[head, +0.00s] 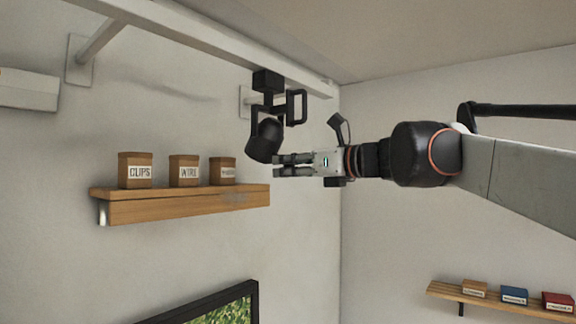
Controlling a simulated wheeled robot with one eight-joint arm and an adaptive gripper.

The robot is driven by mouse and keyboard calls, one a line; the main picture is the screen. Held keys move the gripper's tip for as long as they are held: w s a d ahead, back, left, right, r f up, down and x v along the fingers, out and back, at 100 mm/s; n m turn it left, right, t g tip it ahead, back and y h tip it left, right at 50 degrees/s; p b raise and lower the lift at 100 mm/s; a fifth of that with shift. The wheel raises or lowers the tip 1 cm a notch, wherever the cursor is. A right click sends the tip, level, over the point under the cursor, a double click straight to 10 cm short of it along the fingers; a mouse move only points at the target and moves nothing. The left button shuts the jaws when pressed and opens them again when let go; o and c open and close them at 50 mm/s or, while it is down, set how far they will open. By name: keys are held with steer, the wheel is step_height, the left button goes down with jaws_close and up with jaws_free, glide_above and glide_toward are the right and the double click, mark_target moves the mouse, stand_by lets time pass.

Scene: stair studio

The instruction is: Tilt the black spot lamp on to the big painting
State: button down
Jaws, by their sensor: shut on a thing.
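The black spot lamp (264,141) hangs by a black bracket from the white rail near the corner. Its head tilts, with the lower end toward the lower left. A black rectangular loop (297,106) sticks out to the right of its mount. A black-framed painting (228,305) with green leafy content shows only its upper right part at the bottom edge. I cannot tell if it is the big one. My gripper (279,165) comes in from the right, level, and is shut on the lamp head's lower right side. The exact contact is hard to see.
A wooden wall shelf (185,207) with boxes labelled CLIPS (137,171) and WIRE (184,171) and a third box (222,171) is left of my gripper. The white rail (205,42) runs above. Another shelf (490,302) with small boxes is at lower right. The wall below my gripper is clear.

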steer(key=shift+s+d+r+h+p, duration=0.2)
steer(key=shift+d+r+h+p, duration=0.1)
steer(key=shift+r+p, duration=0.25)
steer(key=shift+s+d, duration=0.1)
steer(key=shift+d, duration=0.1)
steer(key=c, duration=1.8)
jaws_free()
steer(key=o, duration=0.5)
steer(key=shift+s+d+r, duration=0.1)
steer(key=shift+s+d, duration=0.05)
steer(key=shift+c, duration=0.2)
